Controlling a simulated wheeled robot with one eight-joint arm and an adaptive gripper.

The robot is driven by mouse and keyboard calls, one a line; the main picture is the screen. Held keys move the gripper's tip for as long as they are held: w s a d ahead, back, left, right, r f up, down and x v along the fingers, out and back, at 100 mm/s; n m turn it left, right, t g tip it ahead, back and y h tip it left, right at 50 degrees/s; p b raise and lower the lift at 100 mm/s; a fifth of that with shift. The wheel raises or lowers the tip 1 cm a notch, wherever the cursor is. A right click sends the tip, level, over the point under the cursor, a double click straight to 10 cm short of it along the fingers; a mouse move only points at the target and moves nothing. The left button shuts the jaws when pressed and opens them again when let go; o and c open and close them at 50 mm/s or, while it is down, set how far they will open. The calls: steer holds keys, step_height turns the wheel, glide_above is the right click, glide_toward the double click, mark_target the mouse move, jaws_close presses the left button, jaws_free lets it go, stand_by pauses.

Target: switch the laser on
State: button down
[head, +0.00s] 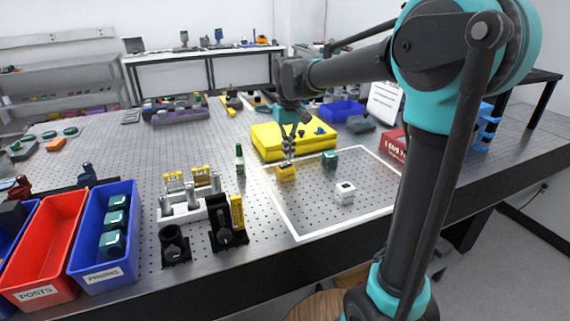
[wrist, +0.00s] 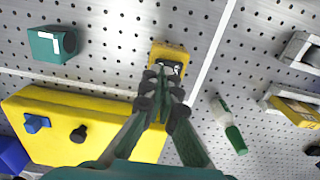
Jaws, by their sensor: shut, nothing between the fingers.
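My gripper (head: 290,156) is shut and empty, pointing down over a small yellow block (head: 286,173) on the perforated table. In the wrist view the closed fingertips (wrist: 163,78) overlap the near part of this yellow block (wrist: 170,49), which has a dark piece on its top. The fingers hide part of that dark piece, and I cannot tell whether they touch it. No label shows which thing is the laser. I cannot make out a switch position.
A large yellow case (head: 266,141) lies close behind my gripper. A green-capped bottle (head: 240,160) and metal mounts (head: 192,204) stand to the left.

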mark_target(289, 163)
steer(key=shift+f, duration=1.05)
stand_by(0.5)
steer(key=shift+r, duration=3.5)
steer(key=shift+s, duration=0.1)
